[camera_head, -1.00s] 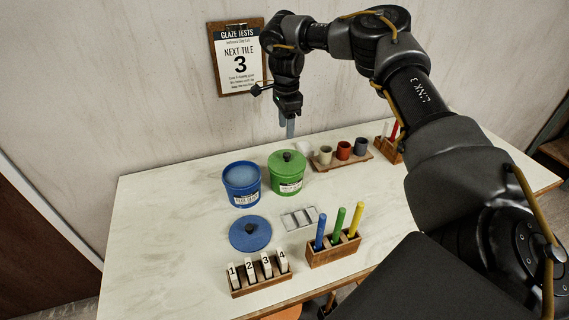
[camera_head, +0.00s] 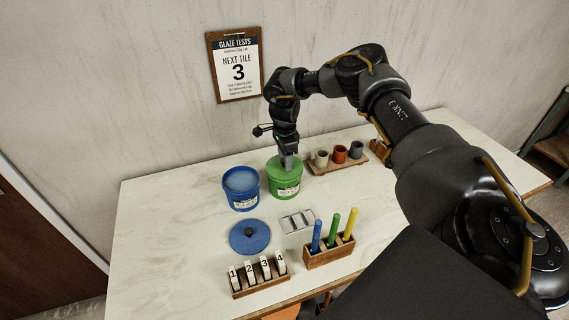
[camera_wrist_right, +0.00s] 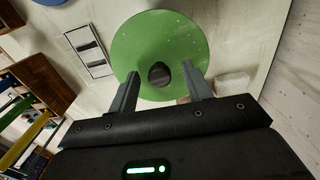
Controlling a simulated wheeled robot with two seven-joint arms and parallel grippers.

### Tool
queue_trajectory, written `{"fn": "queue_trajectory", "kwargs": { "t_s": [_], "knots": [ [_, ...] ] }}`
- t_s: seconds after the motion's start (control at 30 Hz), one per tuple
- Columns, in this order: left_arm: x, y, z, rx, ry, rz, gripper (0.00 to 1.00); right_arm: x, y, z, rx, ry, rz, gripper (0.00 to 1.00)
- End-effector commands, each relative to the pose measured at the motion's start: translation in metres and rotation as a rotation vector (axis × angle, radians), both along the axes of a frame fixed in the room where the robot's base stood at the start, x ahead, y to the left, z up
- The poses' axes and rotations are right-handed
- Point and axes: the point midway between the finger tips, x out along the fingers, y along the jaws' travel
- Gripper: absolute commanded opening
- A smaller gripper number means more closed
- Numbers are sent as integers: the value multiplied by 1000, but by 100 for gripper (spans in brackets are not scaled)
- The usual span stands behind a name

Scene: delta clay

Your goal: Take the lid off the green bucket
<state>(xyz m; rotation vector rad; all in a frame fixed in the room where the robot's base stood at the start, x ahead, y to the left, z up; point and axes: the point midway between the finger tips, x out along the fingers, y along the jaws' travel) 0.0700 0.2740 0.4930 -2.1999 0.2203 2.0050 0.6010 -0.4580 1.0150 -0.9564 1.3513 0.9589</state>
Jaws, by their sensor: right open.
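The green bucket (camera_head: 286,188) stands on the table, and its green lid (camera_wrist_right: 150,30) is on it. The lid's dark knob (camera_wrist_right: 159,74) shows in the right wrist view between the two open fingers. My right gripper (camera_wrist_right: 160,88) is open and points down over the lid, with a finger on either side of the knob and not closed on it. In the head view the right gripper (camera_head: 288,160) hides the knob. My left gripper is not in view.
The open blue bucket (camera_head: 241,190) stands close left of the green one, its blue lid (camera_head: 249,236) lying in front. A grey tray (camera_head: 297,221), a tool block (camera_head: 330,252), a numbered tile rack (camera_head: 258,276) and a cup rack (camera_head: 339,161) are nearby. The table's left side is clear.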

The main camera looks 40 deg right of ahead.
Motion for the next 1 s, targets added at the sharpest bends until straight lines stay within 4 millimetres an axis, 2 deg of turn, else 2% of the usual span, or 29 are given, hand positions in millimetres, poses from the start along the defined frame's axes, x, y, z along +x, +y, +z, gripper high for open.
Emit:
{"fn": "queue_trajectory", "kwargs": {
  "t_s": [0.27,0.63,1.0],
  "knots": [
    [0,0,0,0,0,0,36,0,0,-3,1,-1,1,48],
    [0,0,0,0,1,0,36,0,0,-3,1,-1,1,1],
    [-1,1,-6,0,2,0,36,1,0,2,1,-3,0,1]
  ]
}}
